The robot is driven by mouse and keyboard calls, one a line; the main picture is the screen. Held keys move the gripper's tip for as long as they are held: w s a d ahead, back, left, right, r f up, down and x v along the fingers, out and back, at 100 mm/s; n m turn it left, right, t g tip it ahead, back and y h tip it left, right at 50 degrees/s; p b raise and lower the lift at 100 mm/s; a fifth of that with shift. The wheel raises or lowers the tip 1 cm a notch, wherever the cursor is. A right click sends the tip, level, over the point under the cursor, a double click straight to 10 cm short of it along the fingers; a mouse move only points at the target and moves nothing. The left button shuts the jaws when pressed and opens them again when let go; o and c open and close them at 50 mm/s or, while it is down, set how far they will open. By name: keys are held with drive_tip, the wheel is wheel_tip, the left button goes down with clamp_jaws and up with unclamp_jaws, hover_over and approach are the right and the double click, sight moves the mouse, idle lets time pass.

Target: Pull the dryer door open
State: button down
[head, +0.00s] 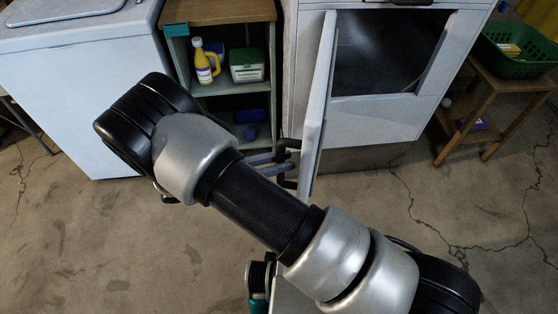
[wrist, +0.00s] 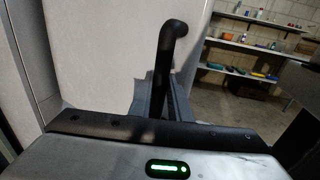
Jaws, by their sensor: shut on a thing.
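The dryer (head: 375,117) is a white front-loader in the upper right of the head view, with a dark opening (head: 385,52). Its door (head: 318,105) is swung well open on the left side and shows nearly edge-on. A black bar handle (head: 288,165) is on the door's outer face. My gripper (head: 270,166) reaches the handle from the left, partly hidden by my arm. In the wrist view, the black handle (wrist: 174,38) stands between the grey fingers (wrist: 160,95), which are shut on it. The door's pale face (wrist: 110,50) fills the left of that view.
A wooden shelf unit (head: 220,12) with a yellow bottle and boxes stands left of the dryer, beside a white appliance (head: 85,85). A wooden stand (head: 478,108) with a green basket (head: 520,48) is at right. Cracked concrete floor (head: 100,240) in front is clear.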

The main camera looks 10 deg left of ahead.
drive_tip(key=c, duration=1.6)
unclamp_jaws()
drive_tip(key=shift+w+d, duration=0.1)
drive_tip(key=shift+w, duration=0.25)
drive_tip(key=shift+c, duration=0.2)
drive_tip(key=shift+s, duration=0.2)
drive_tip(key=v, duration=1.7)
drive_tip(key=shift+a, duration=0.3)
